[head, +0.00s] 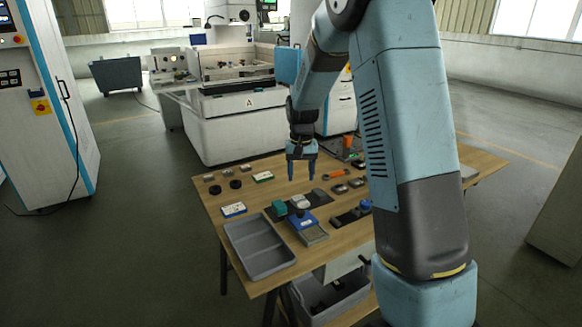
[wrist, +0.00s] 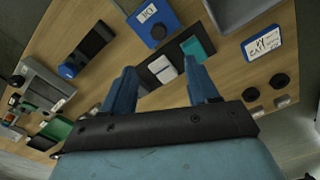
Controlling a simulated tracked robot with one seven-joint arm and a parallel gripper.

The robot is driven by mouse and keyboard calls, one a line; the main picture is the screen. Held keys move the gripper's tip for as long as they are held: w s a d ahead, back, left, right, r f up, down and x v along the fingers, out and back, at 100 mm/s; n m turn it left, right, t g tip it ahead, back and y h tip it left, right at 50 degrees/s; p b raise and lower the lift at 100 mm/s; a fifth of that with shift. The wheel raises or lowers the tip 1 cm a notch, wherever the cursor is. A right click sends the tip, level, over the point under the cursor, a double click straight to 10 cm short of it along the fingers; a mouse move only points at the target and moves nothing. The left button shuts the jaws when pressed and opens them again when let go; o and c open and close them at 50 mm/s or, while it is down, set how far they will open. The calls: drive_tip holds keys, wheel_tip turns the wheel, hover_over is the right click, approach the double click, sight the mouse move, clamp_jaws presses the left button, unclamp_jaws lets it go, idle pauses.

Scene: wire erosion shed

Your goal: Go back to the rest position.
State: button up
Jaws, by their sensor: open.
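My gripper (head: 301,176) hangs fingers down above the wooden table (head: 228,207) in the head view. Its two blue fingers are apart with nothing between them. In the wrist view the open fingers (wrist: 162,78) point over the tabletop, clear of the items there. Below is a dark mat (head: 318,198) with a teal block (head: 278,208) and small pale blocks.
A grey tray (head: 233,232) sits at the table's front left. A blue-and-white labelled box (head: 233,210), black round pieces (head: 236,184) and an orange-handled tool (head: 340,173) lie around. A white machine (head: 235,125) stands behind the table. The air around my gripper looks clear.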

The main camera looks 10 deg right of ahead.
drive_tip(key=s+d+r+n+t, duration=0.1)
drive_tip(key=s+r+t, duration=0.1)
drive_tip(key=s+r, duration=0.9)
drive_tip(key=s+d+r+t, duration=0.2)
drive_tip(key=s+r, duration=0.7)
drive_tip(key=s, duration=0.4)
drive_tip(key=s+t, duration=0.1)
drive_tip(key=s, duration=0.9)
drive_tip(key=shift+s+r+n+t, duration=0.2)
drive_tip(key=shift+r+n+t, duration=0.1)
drive_tip(key=shift+r+n, duration=0.1)
